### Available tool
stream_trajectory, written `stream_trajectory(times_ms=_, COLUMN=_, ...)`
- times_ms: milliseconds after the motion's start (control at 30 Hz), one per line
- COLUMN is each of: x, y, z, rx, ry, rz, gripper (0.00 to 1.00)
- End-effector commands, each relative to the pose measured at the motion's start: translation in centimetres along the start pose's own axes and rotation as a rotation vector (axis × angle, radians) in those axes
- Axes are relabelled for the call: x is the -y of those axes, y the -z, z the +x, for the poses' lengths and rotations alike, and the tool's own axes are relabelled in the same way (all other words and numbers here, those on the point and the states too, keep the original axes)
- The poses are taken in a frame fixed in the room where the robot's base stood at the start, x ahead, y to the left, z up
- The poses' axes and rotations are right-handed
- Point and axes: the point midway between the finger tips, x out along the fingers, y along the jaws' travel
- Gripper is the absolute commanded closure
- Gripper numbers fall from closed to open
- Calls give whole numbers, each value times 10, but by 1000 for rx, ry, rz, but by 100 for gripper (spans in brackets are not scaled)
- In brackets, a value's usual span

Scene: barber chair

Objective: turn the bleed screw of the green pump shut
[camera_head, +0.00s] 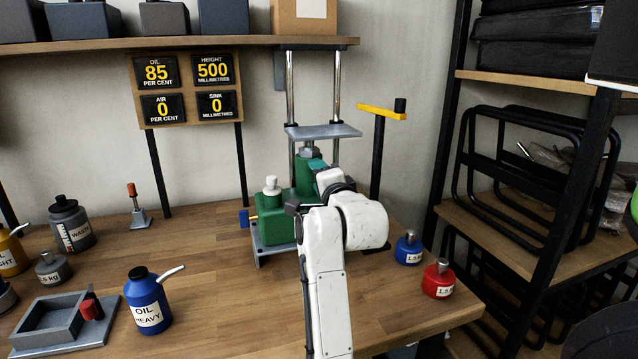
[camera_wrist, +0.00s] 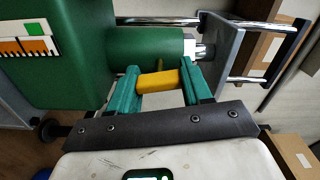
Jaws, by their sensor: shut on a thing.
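The green pump (camera_head: 275,220) stands on a grey base on the bench, with its green tank on the left. In the wrist view its green cylinder (camera_wrist: 140,46) lies behind my fingertips. My gripper (camera_wrist: 157,82) has teal fingers shut on a yellow bar, which appears to be the bleed screw's handle (camera_wrist: 160,81). A short yellowish stem shows between the bar and the cylinder. In the head view my gripper (camera_head: 318,165) is at the pump's right side, and my arm hides the screw there.
Boards read oil 85, height 500, air 0, sink 0 (camera_head: 185,90). A grey platform (camera_head: 322,131) stands above the pump, with a yellow lever (camera_head: 382,112) to its right. Blue (camera_head: 408,249) and red (camera_head: 438,280) weights sit right of my arm. The bench's front middle is clear.

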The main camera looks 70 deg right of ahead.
Motion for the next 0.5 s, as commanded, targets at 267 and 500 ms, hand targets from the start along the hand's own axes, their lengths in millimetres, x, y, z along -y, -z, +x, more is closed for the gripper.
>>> stream_trajectory(times_ms=267, x=0, y=3, z=-1, rx=-7, ry=7, rz=153, gripper=82)
stream_trajectory(times_ms=500, x=0, y=4, z=-1, rx=-8, ry=4, rz=208, gripper=82)
